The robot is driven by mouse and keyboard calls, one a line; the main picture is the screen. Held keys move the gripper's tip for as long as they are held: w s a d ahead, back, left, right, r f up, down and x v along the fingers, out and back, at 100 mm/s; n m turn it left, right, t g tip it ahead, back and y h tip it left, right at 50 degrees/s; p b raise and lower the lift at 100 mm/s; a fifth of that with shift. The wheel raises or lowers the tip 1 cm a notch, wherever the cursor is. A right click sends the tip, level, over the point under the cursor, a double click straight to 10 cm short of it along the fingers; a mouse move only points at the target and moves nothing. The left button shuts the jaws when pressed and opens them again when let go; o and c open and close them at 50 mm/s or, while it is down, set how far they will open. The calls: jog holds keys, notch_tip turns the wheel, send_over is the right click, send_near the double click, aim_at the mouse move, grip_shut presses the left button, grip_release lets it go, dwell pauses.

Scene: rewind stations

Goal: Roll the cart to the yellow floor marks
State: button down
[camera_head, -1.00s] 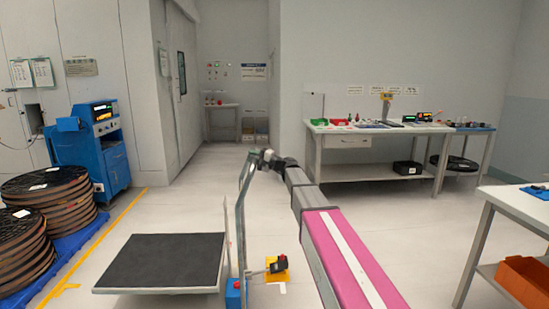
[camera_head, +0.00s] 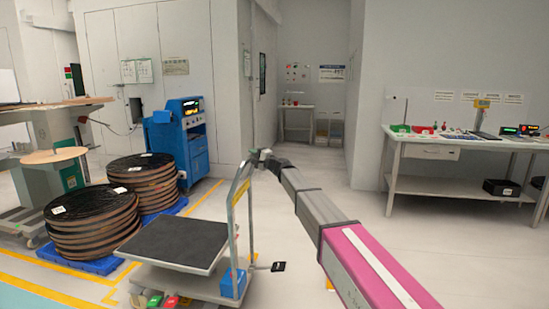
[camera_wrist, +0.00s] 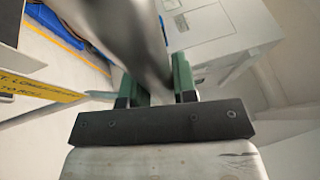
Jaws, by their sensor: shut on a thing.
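The cart (camera_head: 178,244) has a dark flat deck and an upright grey-green tube handle (camera_head: 232,215) on its right side. My gripper (camera_head: 262,157) is at the top of that handle. In the wrist view my gripper (camera_wrist: 158,88) has its green-padded fingers on both sides of the metal tube and is shut on it. Yellow floor marks (camera_head: 60,292) run along the floor at the lower left, in front of the reels, and a yellow line (camera_head: 203,197) runs beside the blue pallet. The cart stands apart from that line, to its right.
Stacked cable reels (camera_head: 92,222) on a blue pallet (camera_head: 100,266) stand left of the cart. A blue machine (camera_head: 180,140) is behind them. A workbench (camera_head: 440,152) stands at the right. The floor between the cart and the back doorway is clear.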

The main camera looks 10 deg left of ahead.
jog(key=a, duration=1.7)
jog(key=c, duration=0.9)
grip_release()
jog(key=v, duration=1)
jog(key=shift+s+d, duration=0.2)
jog(key=shift+d, duration=0.15)
jog(key=shift+f, duration=0.15)
